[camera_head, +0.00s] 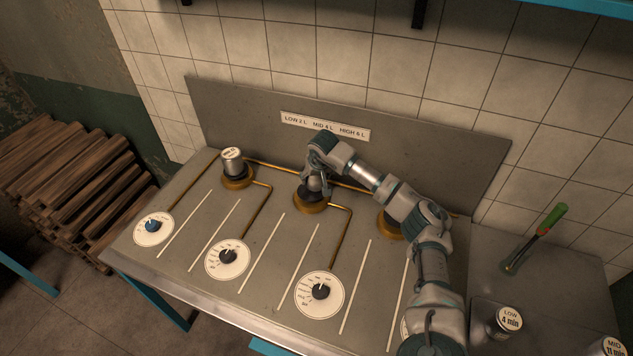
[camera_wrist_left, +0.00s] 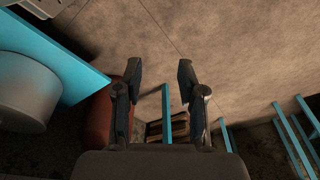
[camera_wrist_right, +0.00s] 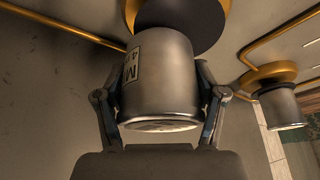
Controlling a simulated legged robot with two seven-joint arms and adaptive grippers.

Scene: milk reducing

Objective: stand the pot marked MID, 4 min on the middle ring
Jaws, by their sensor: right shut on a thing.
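The pot whose label starts with M and 4 (camera_wrist_right: 165,85) is a grey metal cylinder between the fingers of my right gripper (camera_wrist_right: 160,115). In the head view my right gripper (camera_head: 314,180) is shut on it, over the middle ring (camera_head: 311,206), and mostly hides it. In the right wrist view the pot's far end meets or nearly meets the ring's dark centre (camera_wrist_right: 180,22); I cannot tell if it touches. My left gripper (camera_wrist_left: 158,75) is open and empty in the left wrist view, away from the stove top.
Another labelled pot (camera_head: 233,164) stands on the left ring (camera_head: 238,182). The right ring (camera_head: 390,226) is partly behind my right arm. A pot marked LOW, 4 min (camera_head: 507,322) and one marked 11 min (camera_head: 612,346) stand on the right-hand surface, near a green-handled tool (camera_head: 540,233).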

